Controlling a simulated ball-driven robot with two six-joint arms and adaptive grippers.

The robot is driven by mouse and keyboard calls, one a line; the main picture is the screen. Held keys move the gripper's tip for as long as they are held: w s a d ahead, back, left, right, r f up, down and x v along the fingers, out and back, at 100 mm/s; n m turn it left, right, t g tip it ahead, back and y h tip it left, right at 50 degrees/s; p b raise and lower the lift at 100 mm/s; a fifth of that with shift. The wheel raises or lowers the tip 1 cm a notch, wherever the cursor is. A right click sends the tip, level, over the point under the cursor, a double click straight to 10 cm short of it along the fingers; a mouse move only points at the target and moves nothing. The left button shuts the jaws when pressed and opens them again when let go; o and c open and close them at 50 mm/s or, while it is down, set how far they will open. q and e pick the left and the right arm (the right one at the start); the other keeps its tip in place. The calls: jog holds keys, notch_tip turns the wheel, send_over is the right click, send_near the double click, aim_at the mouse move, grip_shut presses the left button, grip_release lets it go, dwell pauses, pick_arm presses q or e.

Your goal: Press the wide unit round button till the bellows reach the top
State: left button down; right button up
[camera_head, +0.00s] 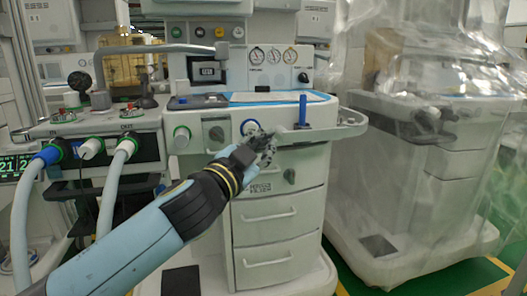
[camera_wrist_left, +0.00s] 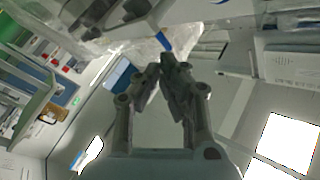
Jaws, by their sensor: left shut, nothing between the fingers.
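The wide unit (camera_head: 265,211) is the pale anaesthesia cart with drawers in the middle of the head view. I cannot make out the bellows for certain. My right gripper is not in view.
A blue upright handle (camera_head: 302,110) and a pale side rail (camera_head: 345,127) are close right of my gripper. Pale hoses (camera_head: 110,188) hang from the unit at left. A plastic-covered cart (camera_head: 420,170) stands at right, with green floor between.

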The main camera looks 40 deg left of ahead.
aim_at(254, 131)
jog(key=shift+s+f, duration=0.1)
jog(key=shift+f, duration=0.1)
pick_arm(q)
jog(key=shift+w+a+f, duration=0.1)
jog(key=shift+w, duration=0.05)
jog(key=w+a+b, duration=0.1)
jog(key=w+a, duration=0.4)
jog(key=a, duration=0.1)
jog(key=shift+w+a+b, duration=0.25)
jog(key=shift+w+b, duration=0.05)
jog(key=shift+b, duration=0.1)
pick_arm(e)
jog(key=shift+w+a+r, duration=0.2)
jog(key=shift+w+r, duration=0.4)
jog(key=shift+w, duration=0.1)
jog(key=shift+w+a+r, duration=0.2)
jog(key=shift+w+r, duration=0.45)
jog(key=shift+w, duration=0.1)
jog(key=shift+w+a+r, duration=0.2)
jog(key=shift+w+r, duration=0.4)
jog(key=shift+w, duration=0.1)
pick_arm(q)
jog(key=shift+a, duration=0.1)
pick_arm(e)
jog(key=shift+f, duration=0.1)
pick_arm(q)
jog(key=shift+w+a, duration=0.2)
jog(key=shift+w, duration=0.05)
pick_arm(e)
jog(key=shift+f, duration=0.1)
